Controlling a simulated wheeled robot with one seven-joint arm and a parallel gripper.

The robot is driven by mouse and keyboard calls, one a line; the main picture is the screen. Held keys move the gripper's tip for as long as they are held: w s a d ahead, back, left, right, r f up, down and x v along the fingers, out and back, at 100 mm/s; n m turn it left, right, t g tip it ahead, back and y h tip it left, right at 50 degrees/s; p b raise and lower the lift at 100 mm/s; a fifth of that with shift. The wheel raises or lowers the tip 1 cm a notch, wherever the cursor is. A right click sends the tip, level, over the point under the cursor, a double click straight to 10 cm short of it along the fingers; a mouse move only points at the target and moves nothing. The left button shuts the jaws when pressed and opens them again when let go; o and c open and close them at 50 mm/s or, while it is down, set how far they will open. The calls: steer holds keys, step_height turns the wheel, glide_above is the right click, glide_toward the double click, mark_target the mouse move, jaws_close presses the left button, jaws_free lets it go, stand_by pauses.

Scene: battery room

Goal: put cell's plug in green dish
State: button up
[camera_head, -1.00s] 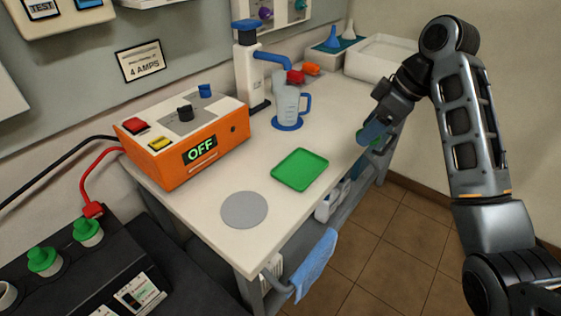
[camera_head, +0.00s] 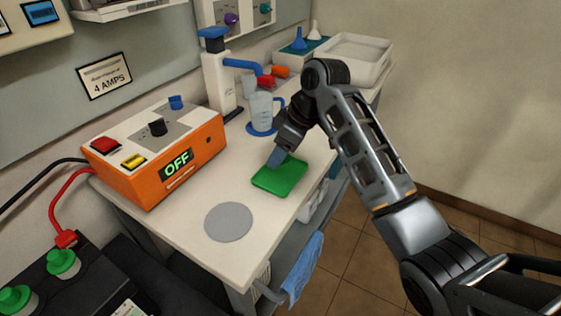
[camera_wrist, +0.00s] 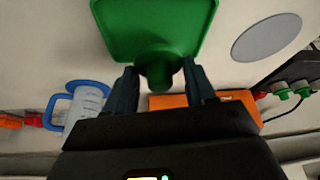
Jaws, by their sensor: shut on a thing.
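The green dish (camera_head: 287,181) lies flat on the bench, right of a grey disc. My gripper (camera_head: 275,160) is over the far left part of the dish, fingers pointing down. In the wrist view my gripper (camera_wrist: 160,72) is shut on a green plug (camera_wrist: 160,72), held between the two blue fingers. The dish (camera_wrist: 120,22) fills the top of that view, just past the plug. The plug is hidden by the fingers in the head view, and I cannot tell whether it touches the dish. The battery (camera_head: 90,285) at lower left carries green plugs.
An orange charger (camera_head: 165,165) reading OFF stands left on the bench. The grey disc (camera_head: 228,222) lies in front. A jug (camera_head: 262,112) with a blue handle and base stands close behind my gripper. A white tray (camera_head: 350,60) is at the far end.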

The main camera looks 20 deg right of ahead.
steer(key=shift+f, duration=2)
steer(key=shift+f, duration=0.1)
steer(key=o, duration=1)
steer(key=v, duration=1.2)
steer(key=shift+b, duration=0.3)
